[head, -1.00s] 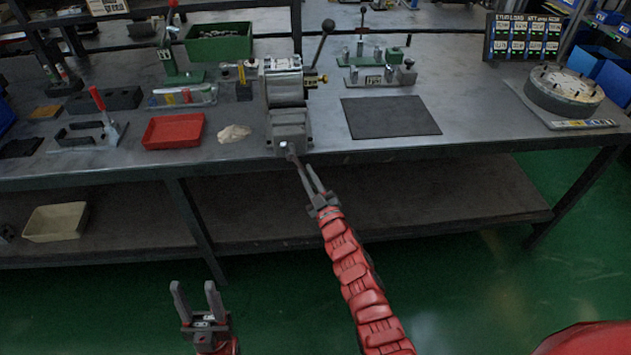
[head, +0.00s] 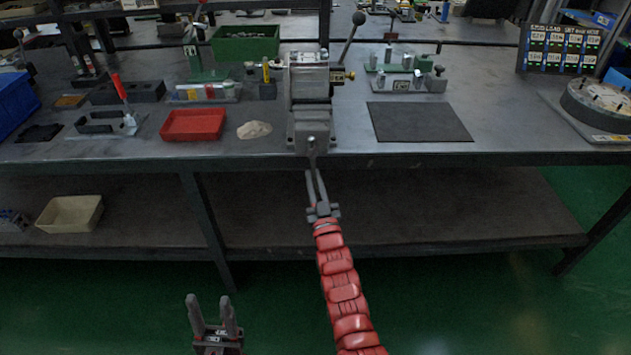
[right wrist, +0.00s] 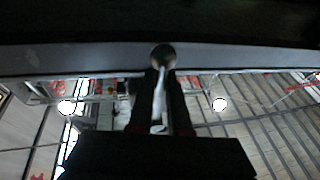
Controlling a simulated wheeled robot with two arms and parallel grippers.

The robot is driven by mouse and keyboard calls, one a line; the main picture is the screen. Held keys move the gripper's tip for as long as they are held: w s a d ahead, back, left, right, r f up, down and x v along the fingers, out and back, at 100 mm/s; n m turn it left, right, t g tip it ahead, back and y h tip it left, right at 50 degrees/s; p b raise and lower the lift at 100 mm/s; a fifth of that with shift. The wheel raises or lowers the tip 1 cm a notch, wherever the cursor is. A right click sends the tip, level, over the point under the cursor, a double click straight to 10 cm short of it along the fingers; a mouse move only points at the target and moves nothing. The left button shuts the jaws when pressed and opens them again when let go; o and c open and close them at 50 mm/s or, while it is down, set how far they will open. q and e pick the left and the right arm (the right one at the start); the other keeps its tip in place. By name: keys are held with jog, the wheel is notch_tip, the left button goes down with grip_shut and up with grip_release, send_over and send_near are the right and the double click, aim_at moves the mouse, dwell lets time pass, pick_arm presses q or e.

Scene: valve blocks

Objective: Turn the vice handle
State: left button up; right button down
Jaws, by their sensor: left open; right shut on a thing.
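The grey vice (head: 310,95) stands at the bench's front edge. Its handle (head: 312,156) hangs from the screw at the vice's front, pointing nearly straight down before the bench edge. My right gripper (head: 314,177) reaches up from below and is shut on the handle's lower part, hiding its end. In the right wrist view, a dark round knob (right wrist: 163,57) shows at the fingertips, with a pale bar between the fingers. My left gripper (head: 209,302) is open and empty, low in front of the bench, well away from the vice.
A red tray (head: 192,125) and a pale lump (head: 254,130) lie left of the vice. A dark mat (head: 419,121) lies to its right. A black-knobbed lever (head: 352,38) rises behind it. The bench edge and lower shelf (head: 450,210) are behind my right arm.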

jog(key=c, duration=0.9)
grip_release()
jog(key=shift+o, duration=0.2)
jog(key=v, duration=1.7)
jog(key=shift+s+p, duration=0.2)
jog(key=shift+p, duration=0.15)
